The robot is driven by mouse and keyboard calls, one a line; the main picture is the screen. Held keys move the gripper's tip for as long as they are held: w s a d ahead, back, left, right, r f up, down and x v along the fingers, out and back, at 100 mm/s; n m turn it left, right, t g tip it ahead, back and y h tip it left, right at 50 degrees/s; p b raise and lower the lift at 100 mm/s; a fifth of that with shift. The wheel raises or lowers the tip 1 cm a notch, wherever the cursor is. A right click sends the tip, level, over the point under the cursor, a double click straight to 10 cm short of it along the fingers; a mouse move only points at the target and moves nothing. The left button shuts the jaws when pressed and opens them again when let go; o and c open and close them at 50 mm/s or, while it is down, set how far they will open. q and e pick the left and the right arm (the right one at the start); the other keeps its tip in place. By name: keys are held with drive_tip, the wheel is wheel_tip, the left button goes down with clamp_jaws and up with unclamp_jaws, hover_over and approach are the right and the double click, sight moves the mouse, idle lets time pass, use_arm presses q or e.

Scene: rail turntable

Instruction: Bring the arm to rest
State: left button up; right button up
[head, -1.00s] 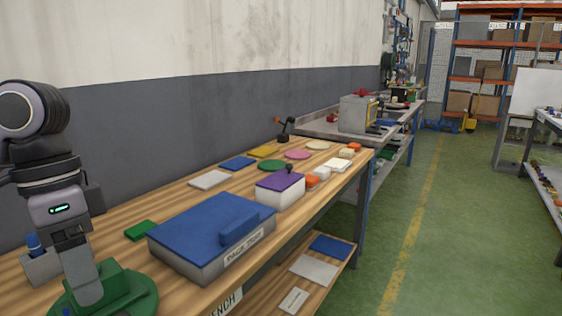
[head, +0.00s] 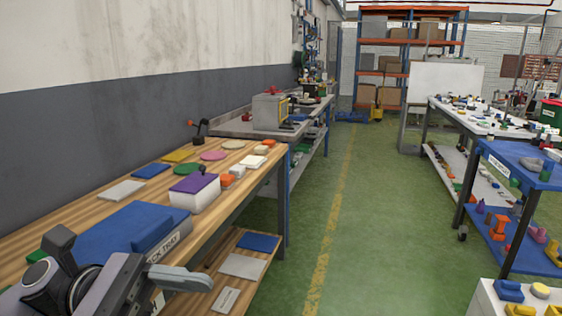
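My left arm comes in at the bottom left. Its gripper (head: 180,278) shows a grey, rounded finger pointing right, in front of the workbench's near part. I see only one finger outline, so I cannot tell whether it is open or shut. No object shows at the fingertip. My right gripper is not in view. The wooden workbench (head: 50,222) runs along the wall, and the blue-lidded tray box (head: 115,225) on it is partly hidden behind my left arm.
A purple-topped white box (head: 195,192) and several coloured pieces lie farther along the bench. The green floor aisle (head: 375,220) is clear. On the right stand a blue-shelved cart (head: 525,163) and a white-topped table (head: 455,110). A white surface with small parts (head: 490,300) is at the bottom right.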

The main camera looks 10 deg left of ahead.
use_arm(q)
drive_tip(key=w+a+f+m+t+y, duration=0.1)
drive_tip(key=w+f+m+t+y, duration=0.35)
drive_tip(key=m, duration=0.75)
drive_tip(key=w+a+f+m+t+y, duration=0.15)
drive_tip(key=f+m+t, duration=0.35)
drive_tip(key=m+t, duration=0.55)
drive_tip(key=w+a+f+m+t+y, duration=0.1)
drive_tip(key=w+f+m+t+y, duration=0.25)
drive_tip(key=m, duration=0.95)
drive_tip(key=s+f+n+g+y, duration=0.2)
drive_tip(key=s+f+n, duration=0.2)
drive_tip(key=f+n, duration=0.2)
drive_tip(key=s+a+f+n+g+y, duration=0.1)
drive_tip(key=s+f+n, duration=0.4)
drive_tip(key=f, duration=0.6)
drive_tip(key=s+a+f+n+g+y, duration=0.1)
drive_tip(key=s+f+n+g+y, duration=0.2)
drive_tip(key=f+n, duration=0.6)
drive_tip(key=shift+s+a+f+y+p, duration=0.15)
drive_tip(key=shift+s+y+p, duration=0.25)
drive_tip(key=shift+s+y, duration=0.35)
